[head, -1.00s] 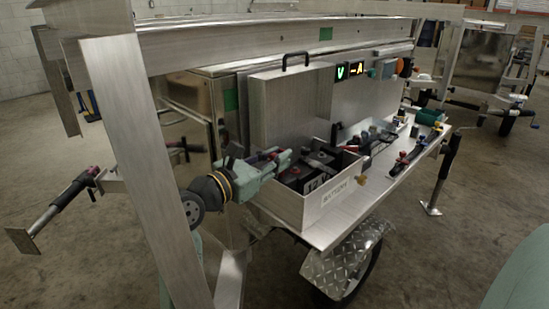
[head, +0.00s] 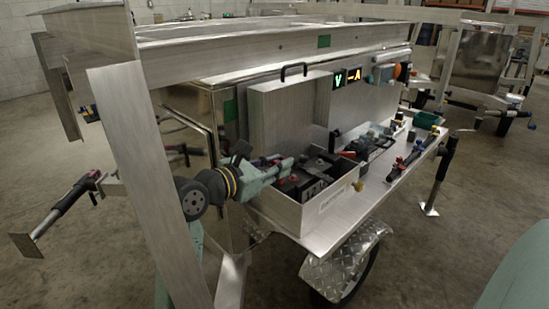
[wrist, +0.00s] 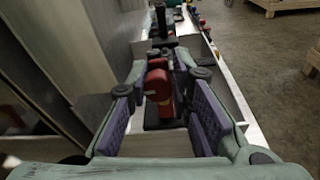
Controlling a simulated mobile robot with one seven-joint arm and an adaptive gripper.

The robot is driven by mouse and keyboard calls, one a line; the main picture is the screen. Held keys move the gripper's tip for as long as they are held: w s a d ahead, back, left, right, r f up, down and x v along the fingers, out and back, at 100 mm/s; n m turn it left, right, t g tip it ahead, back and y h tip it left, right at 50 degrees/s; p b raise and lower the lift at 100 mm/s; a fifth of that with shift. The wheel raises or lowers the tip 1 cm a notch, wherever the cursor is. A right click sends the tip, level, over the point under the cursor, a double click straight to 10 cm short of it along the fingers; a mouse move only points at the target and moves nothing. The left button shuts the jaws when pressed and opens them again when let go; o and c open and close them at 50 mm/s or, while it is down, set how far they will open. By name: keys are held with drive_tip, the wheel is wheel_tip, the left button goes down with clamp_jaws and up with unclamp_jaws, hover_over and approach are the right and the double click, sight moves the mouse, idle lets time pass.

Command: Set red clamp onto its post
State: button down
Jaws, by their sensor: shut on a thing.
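The red clamp (wrist: 157,84) shows in the wrist view between the purple pads of my gripper (wrist: 164,78); my gripper is shut on it. A black battery (wrist: 166,121) lies beneath and around the clamp in that view. In the head view, my gripper (head: 286,165) reaches from the left over the near end of the open metal battery box (head: 330,203). Dark batteries (head: 291,187) stand inside the box. The clamp's post cannot be made out, and I cannot tell whether the clamp touches it.
An upright metal panel (head: 283,115) stands close behind the box, with a lit V and A display (head: 346,77) beside it. A slanted frame post (head: 140,170) stands near my arm. Tools with coloured parts (head: 413,155) lie along the shelf to the right.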

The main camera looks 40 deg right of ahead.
drive_tip(key=shift+w+d+r+y+p, duration=0.3)
drive_tip(key=shift+r+y+p, duration=0.25)
drive_tip(key=shift+y+p, duration=0.45)
drive_tip(key=d+y+p, duration=0.1)
drive_tip(key=y+p, duration=0.2)
drive_tip(key=shift+d+f+g, duration=0.2)
drive_tip(key=shift+d+g, duration=0.1)
drive_tip(key=shift+d, duration=0.1)
drive_tip(key=shift+w+d+f+y+p, duration=0.1)
drive_tip(key=shift+d+f+y+p, duration=0.25)
drive_tip(key=shift+y+p, duration=0.5)
drive_tip(key=shift+d+f+y+p, duration=0.2)
drive_tip(key=shift+d+y+p, duration=0.3)
drive_tip(key=shift+y, duration=0.65)
drive_tip(key=shift+w+d+f+y+p, duration=0.1)
drive_tip(key=shift+d+f+y+p, duration=0.25)
drive_tip(key=shift+y+p, duration=0.45)
drive_tip(key=shift+d, duration=0.1)
drive_tip(key=c, duration=1.8)
unclamp_jaws()
drive_tip(key=shift+s, duration=0.1)
drive_tip(key=o, duration=0.4)
drive_tip(key=shift+s+f+g, duration=0.1)
drive_tip(key=shift+g, duration=0.2)
drive_tip(key=shift+c, duration=0.2)
